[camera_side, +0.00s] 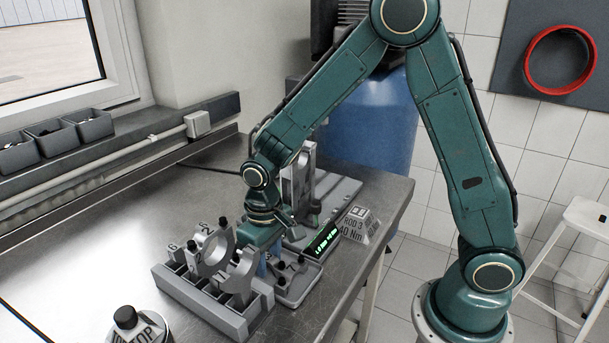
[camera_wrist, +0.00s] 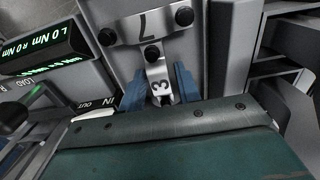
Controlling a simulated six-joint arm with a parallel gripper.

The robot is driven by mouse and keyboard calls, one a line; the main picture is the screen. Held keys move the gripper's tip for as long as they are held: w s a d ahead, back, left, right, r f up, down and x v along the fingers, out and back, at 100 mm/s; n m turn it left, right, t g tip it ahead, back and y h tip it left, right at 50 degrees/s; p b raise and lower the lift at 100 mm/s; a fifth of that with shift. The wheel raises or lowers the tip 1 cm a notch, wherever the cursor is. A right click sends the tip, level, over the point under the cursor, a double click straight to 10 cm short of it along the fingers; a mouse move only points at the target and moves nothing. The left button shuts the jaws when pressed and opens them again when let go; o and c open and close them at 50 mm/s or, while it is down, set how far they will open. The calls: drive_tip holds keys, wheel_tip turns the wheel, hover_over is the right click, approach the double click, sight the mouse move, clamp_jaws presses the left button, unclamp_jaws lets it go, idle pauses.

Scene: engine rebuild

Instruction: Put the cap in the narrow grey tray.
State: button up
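A small grey metal cap marked 3 (camera_wrist: 157,82), with a dark bolt head, is between the blue fingers of my gripper (camera_wrist: 158,88) in the wrist view. The fingers stand apart, with a thin gap seeming to show on each side of the cap. It lies over the narrow grey tray (camera_wrist: 196,50); whether it touches the floor is hard to tell. In the side view my gripper (camera_side: 268,258) is low at the narrow grey tray (camera_side: 302,295), beside the rack, and hides the cap.
A larger cap marked 7 (camera_wrist: 145,27) with dark bolts lies beside cap 3. A slotted grey rack (camera_side: 200,300) with numbered caps stands left of the tray. A torque display (camera_side: 328,240) and a ROD 3 sign (camera_side: 357,226) stand behind.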

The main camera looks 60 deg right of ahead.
sight(271, 257)
drive_tip(key=shift+o, duration=0.5)
drive_tip(key=shift+r, duration=0.1)
wheel_tip(271, 257, up, 12)
idle(0.5)
drive_tip(key=shift+r, duration=0.15)
idle(0.4)
drive_tip(key=s+d+r+t, duration=0.2)
drive_tip(key=s+d+r, duration=0.2)
drive_tip(key=s, duration=0.5)
drive_tip(key=s+d+r+t, duration=0.3)
drive_tip(key=s+d+r, duration=0.1)
drive_tip(key=s, duration=0.5)
drive_tip(key=shift+s+t, duration=0.3)
drive_tip(key=shift+s, duration=0.05)
